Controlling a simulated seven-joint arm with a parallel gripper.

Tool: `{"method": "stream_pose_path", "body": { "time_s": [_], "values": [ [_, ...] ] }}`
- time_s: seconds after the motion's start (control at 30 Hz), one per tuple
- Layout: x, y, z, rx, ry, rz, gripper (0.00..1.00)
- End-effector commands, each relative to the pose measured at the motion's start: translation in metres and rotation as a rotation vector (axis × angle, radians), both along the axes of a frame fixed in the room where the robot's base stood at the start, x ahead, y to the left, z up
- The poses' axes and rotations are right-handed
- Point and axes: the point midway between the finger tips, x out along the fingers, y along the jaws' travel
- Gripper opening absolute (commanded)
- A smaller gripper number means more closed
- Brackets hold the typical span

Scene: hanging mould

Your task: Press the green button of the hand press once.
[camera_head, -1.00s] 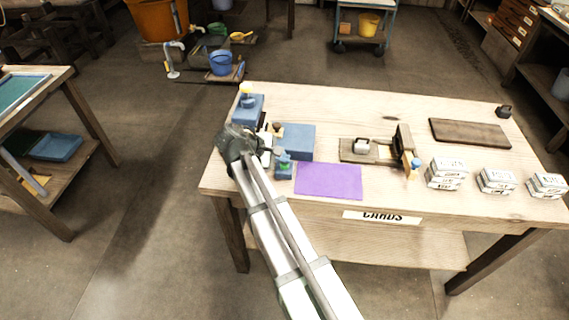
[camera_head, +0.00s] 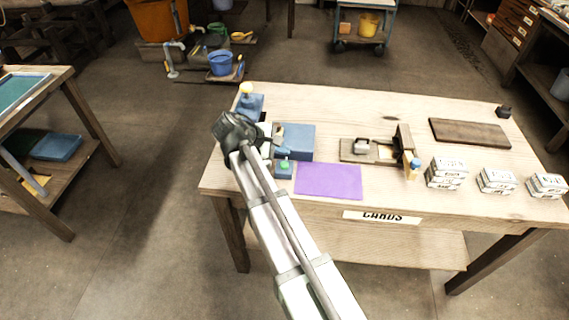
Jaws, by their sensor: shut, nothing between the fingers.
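The green button (camera_head: 285,164) is a small green dome on a small blue box (camera_head: 284,174) near the front left of the table. It stands just in front of a larger blue block (camera_head: 299,141), which seems to be part of the hand press. My gripper (camera_head: 276,133) is at the end of my arm, behind and slightly left of the button in the picture. It appears apart from the button, but its height is hard to judge. It is shut and empty. My wrist hides part of the table's left end. A blue piece (camera_head: 282,149) shows just behind the button.
The wooden table (camera_head: 390,110) also bears a purple sheet (camera_head: 329,181) right of the button, a wooden device (camera_head: 362,148), white card stacks (camera_head: 446,173) and a dark board (camera_head: 470,133). A blue box with a yellow knob (camera_head: 247,89) stands at the back left corner.

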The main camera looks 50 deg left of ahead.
Motion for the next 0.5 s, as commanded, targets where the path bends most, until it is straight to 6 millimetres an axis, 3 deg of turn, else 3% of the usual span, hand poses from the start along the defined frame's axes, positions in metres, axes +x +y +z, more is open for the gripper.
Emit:
{"method": "stream_pose_path", "body": {
  "time_s": [0.23, 0.5],
  "values": [
    [0.0, 0.0, 0.02, 0.001, 0.0, -0.001, 0.0],
    [0.0, 0.0, 0.023, 0.0, 0.0, 0.0, 0.0]
  ]
}}
